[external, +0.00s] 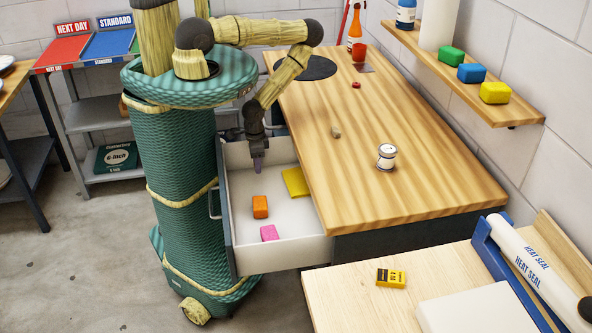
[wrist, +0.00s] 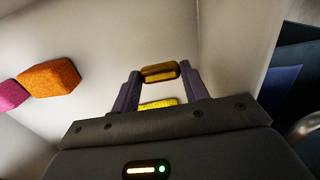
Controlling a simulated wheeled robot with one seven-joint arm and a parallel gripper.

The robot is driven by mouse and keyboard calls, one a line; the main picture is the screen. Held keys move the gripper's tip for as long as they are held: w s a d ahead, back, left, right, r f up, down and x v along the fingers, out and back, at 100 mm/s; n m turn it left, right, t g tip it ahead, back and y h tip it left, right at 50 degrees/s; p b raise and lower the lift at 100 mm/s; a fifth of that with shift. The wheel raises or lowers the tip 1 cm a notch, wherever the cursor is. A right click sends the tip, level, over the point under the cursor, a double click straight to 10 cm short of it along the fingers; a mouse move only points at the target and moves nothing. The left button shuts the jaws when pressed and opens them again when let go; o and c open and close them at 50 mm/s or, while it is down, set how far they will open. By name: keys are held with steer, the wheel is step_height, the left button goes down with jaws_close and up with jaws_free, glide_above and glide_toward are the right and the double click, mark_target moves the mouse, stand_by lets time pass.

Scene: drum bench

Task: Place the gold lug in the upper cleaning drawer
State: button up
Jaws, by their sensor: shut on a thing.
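My gripper (external: 259,165) points down inside the open white drawer (external: 290,215) under the wooden bench, near its back end. In the wrist view my gripper (wrist: 158,82) has its two purple fingers shut on the gold lug (wrist: 159,72), a small rounded golden-brown piece held at the fingertips. The lug cannot be made out in the external view. Whether the lug touches the drawer floor I cannot tell.
The drawer also holds an orange block (external: 260,207), a pink block (external: 269,233) and a flat yellow piece (external: 295,182). The drawer's middle floor has free room.

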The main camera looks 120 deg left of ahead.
steer(key=shift+f+b, duration=1.7)
steer(key=shift+f, duration=0.3)
steer(key=shift+r, duration=0.1)
steer(key=o, duration=1)
step_height(320, 180, up, 8)
steer(key=p, duration=0.6)
steer(key=shift+f+p, duration=0.2)
steer(key=shift+p, duration=0.2)
